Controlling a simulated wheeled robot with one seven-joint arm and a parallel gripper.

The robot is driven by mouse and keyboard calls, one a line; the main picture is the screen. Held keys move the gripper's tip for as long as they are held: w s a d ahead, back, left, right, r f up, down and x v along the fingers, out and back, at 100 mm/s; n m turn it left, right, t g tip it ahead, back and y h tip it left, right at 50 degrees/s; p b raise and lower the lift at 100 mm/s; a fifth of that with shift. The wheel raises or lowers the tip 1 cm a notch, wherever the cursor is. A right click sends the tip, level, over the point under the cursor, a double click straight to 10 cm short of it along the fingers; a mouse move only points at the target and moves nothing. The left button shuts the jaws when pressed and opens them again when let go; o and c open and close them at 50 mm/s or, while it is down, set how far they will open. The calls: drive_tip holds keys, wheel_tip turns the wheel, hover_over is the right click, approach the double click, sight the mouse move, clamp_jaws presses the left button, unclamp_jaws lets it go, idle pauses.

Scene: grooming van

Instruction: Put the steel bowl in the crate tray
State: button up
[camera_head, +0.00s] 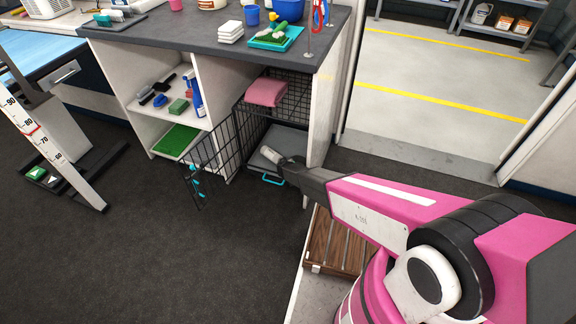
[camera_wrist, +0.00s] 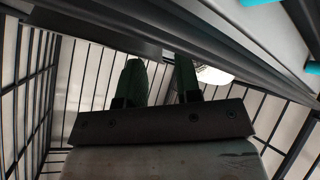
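The wire crate (camera_head: 292,98) stands under the counter with its wire door (camera_head: 208,160) swung open. The grey crate tray (camera_head: 264,165) shows low at the crate's front, with a turquoise handle (camera_head: 272,181). In the wrist view, a grey slab with turquoise bits, apparently the tray (camera_wrist: 245,35), crosses the upper right. My gripper (camera_wrist: 160,82) is inside the wire bars, its two dark green fingers apart with nothing visible between them. A pale rounded thing (camera_wrist: 214,76) shows beside the right finger, partly hidden; I cannot tell whether it is the steel bowl. No steel bowl is clear in the head view.
A folded pink towel (camera_head: 266,92) lies in the upper part of the crate. Shelves with brushes and a green mat (camera_head: 178,141) stand left of it. A wooden slatted piece (camera_head: 335,245) lies below my arm. The dark floor (camera_head: 150,250) at left is clear.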

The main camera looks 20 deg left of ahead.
drive_tip(key=v, duration=1.1)
idle(0.8)
